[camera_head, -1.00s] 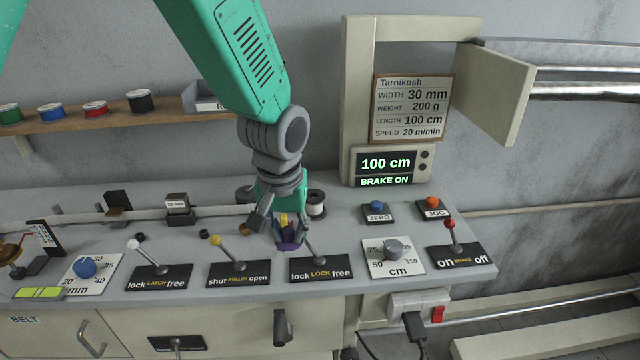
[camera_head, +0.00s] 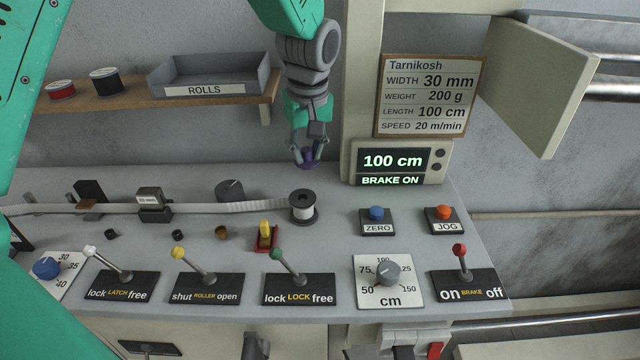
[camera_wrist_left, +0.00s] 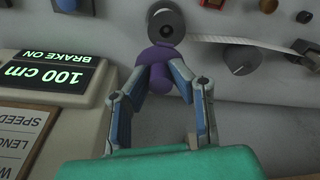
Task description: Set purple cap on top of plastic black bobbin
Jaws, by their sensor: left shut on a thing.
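The purple cap (camera_head: 308,162) is held between the fingertips of my left gripper (camera_head: 307,150). In the head view it hangs in the air above and slightly behind the black bobbin (camera_head: 302,194). The bobbin stands upright on the bench with white ribbon wound between its black flanges. In the left wrist view my left gripper (camera_wrist_left: 161,78) is shut on the cap's knob, and the purple cap (camera_wrist_left: 154,55) partly overlaps the bobbin (camera_wrist_left: 165,24) in the picture. The cap and bobbin look apart in the head view. My right gripper is not in view.
A display panel (camera_head: 391,163) stands behind, right of my gripper. A red holder with a yellow piece (camera_head: 265,236) and a green-knobbed lever (camera_head: 285,262) stand in front of the bobbin. White ribbon (camera_head: 225,208) runs left from it. A grey rolls tray (camera_head: 210,75) sits on the shelf.

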